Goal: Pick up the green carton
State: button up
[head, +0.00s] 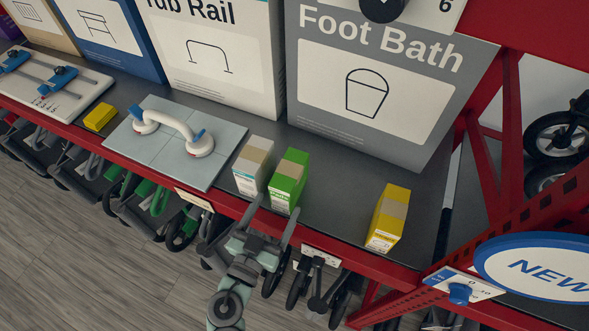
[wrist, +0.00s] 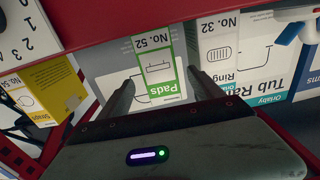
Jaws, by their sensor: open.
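The green carton (head: 288,182) stands upright near the front edge of the dark shelf (head: 340,190) in the head view, with a tan band over its top. In the wrist view the green carton (wrist: 157,66) shows its white label marked "No. 52" and "Pads". My gripper (head: 278,207) is open and empty at the carton's front, coming from the aisle side. In the wrist view my gripper (wrist: 162,84) has one finger on each side of the carton's lower end. I cannot tell whether either finger touches it.
A white carton (head: 251,170) stands close to the left of the green one. A yellow carton (head: 388,218) stands farther right, with bare shelf between. A tile board (head: 160,148) with a grab handle lies left. Large boxes stand behind. The red shelf edge (head: 232,204) runs in front.

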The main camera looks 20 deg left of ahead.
aim_at(280, 200)
jog(key=w+p, duration=0.1)
jog(key=w, duration=0.3)
jog(key=shift+r, duration=0.15)
jog(key=w+p, duration=0.2)
jog(key=w, duration=0.2)
jog(key=shift+r, duration=0.15)
jog(key=shift+w+p, duration=0.35)
jog(key=shift+w, duration=0.2)
jog(key=shift+c, duration=0.4)
jog(key=c, duration=1.5)
grip_shut()
